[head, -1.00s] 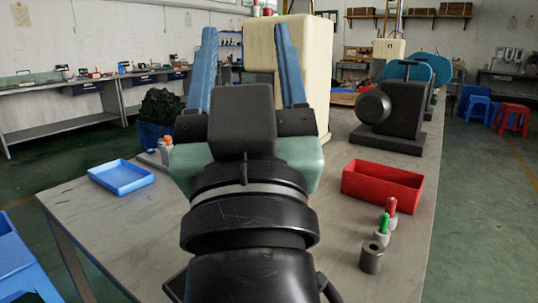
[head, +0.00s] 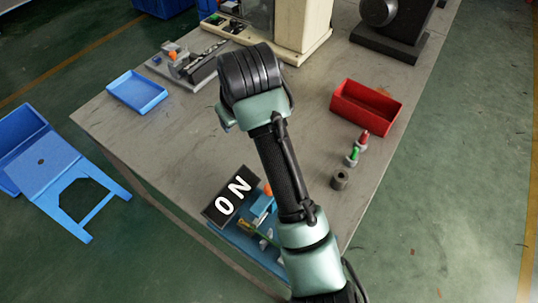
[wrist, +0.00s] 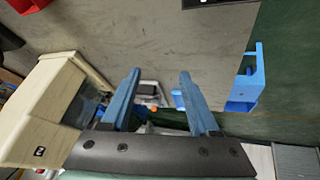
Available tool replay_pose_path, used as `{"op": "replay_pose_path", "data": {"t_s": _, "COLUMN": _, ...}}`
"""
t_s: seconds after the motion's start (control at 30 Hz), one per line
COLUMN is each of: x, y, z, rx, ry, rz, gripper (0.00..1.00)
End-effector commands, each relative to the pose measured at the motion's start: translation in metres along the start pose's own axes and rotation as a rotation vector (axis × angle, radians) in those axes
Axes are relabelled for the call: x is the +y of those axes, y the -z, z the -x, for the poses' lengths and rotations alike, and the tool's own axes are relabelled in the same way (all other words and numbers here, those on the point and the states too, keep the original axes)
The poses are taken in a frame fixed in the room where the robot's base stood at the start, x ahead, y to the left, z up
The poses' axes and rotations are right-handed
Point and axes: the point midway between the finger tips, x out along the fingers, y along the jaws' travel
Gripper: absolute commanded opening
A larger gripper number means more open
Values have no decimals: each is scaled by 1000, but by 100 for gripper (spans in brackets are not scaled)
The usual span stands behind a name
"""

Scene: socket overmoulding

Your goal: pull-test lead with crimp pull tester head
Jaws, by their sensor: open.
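A grey bench device (head: 188,68) with an orange part and dark rails stands near the table's back left edge. I cannot tell which is the pull tester head, and no lead is distinct. My gripper (wrist: 160,72) is open and empty, its two blue fingers apart in the wrist view. The grey device (wrist: 150,92) shows beyond and between them. In the head view my wrist hides the fingers.
A blue tray (head: 137,92) lies on the left of the table, and a red bin (head: 366,106) on the right with green and red capped pieces (head: 353,156) and a dark cylinder (head: 340,180). A beige machine (head: 303,27) stands behind. The left middle tabletop is clear.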

Motion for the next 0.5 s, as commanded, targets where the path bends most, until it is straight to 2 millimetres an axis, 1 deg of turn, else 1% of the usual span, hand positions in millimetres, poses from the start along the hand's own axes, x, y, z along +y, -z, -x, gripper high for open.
{"op": "replay_pose_path", "data": {"t_s": 0.03, "x": 5, "y": -6, "z": 18, "rx": -84, "ry": 27, "rz": 7, "gripper": 62}}
{"op": "replay_pose_path", "data": {"t_s": 0.2, "x": 5, "y": -49, "z": 34, "rx": -325, "ry": 120, "rz": 31, "gripper": 62}}
{"op": "replay_pose_path", "data": {"t_s": 0.33, "x": 4, "y": -72, "z": 44, "rx": -441, "ry": 169, "rz": 39, "gripper": 62}}
{"op": "replay_pose_path", "data": {"t_s": 0.4, "x": 4, "y": -79, "z": 47, "rx": -475, "ry": 184, "rz": 43, "gripper": 62}}
{"op": "replay_pose_path", "data": {"t_s": 0.5, "x": 2, "y": -86, "z": 45, "rx": -498, "ry": 194, "rz": 45, "gripper": 62}}
